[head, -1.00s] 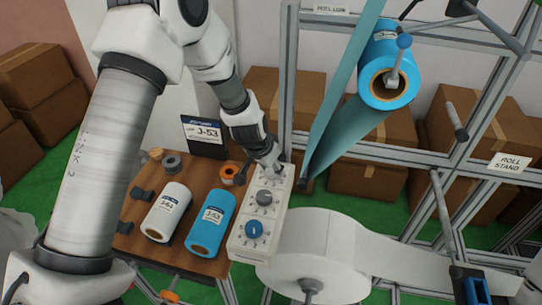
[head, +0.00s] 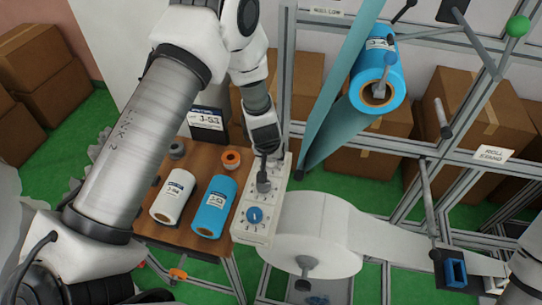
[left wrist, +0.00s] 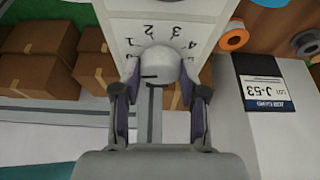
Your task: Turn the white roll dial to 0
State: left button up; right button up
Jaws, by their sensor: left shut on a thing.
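My left gripper (head: 269,157) is at the panel's upper part, above the grey dial. In the left wrist view, its two fingers are shut on the white roll dial (left wrist: 161,66), one on each side. A dark mark shows on the dial's lower left in that view. My right gripper is out of view.
A white roll (head: 312,225) stands right of the panel, and a blue roll (head: 378,82) hangs on the metal frame. On the table (head: 160,232) are a white roll (head: 174,197), a blue roll (head: 214,207), an orange tape ring (head: 231,160) and a J-53 sign (head: 206,117).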

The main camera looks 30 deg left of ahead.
pick_arm(q)
jog(key=o, duration=1.1)
jog(key=shift+r, duration=0.1)
jog(key=v, duration=1.1)
jog(key=shift+s+r, duration=0.1)
jog(key=shift+r, duration=0.25)
